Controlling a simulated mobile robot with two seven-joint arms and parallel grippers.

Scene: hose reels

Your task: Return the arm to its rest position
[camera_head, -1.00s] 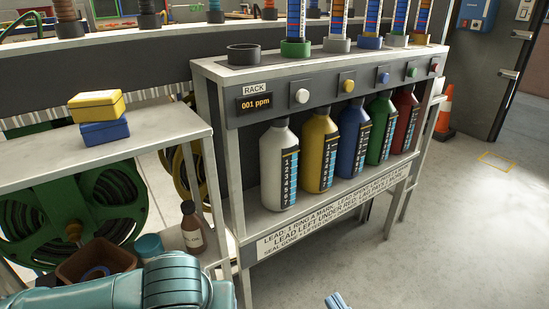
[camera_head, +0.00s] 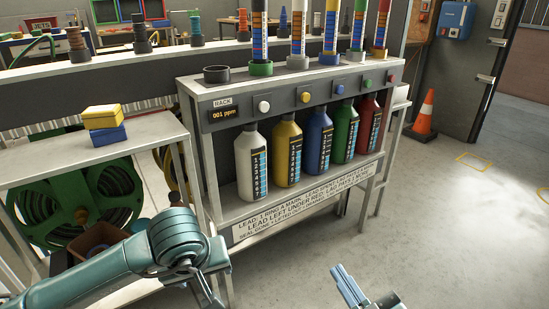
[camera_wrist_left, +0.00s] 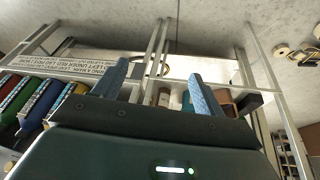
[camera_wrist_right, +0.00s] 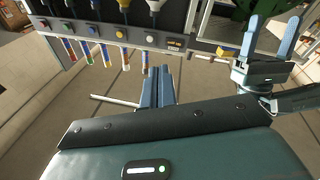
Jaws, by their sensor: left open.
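My left arm (camera_head: 95,275) reaches in from the left in the head view, in front of the low bench. My left gripper (camera_wrist_left: 158,70) is open and empty in the left wrist view, its two blue fingers well apart; it also shows open in the right wrist view (camera_wrist_right: 271,28). My right gripper (camera_head: 341,268) is low in the head view, over bare floor in front of the rack. Its fingers lie side by side with nothing between them, as the right wrist view (camera_wrist_right: 158,70) shows.
The rack (camera_head: 221,97) holds several coloured bottles, including a white one (camera_head: 250,165). A low bench (camera_head: 60,160) carries yellow and blue boxes (camera_head: 103,117). A green reel (camera_head: 60,205) is below. Floor at right is clear up to an orange cone (camera_head: 425,115).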

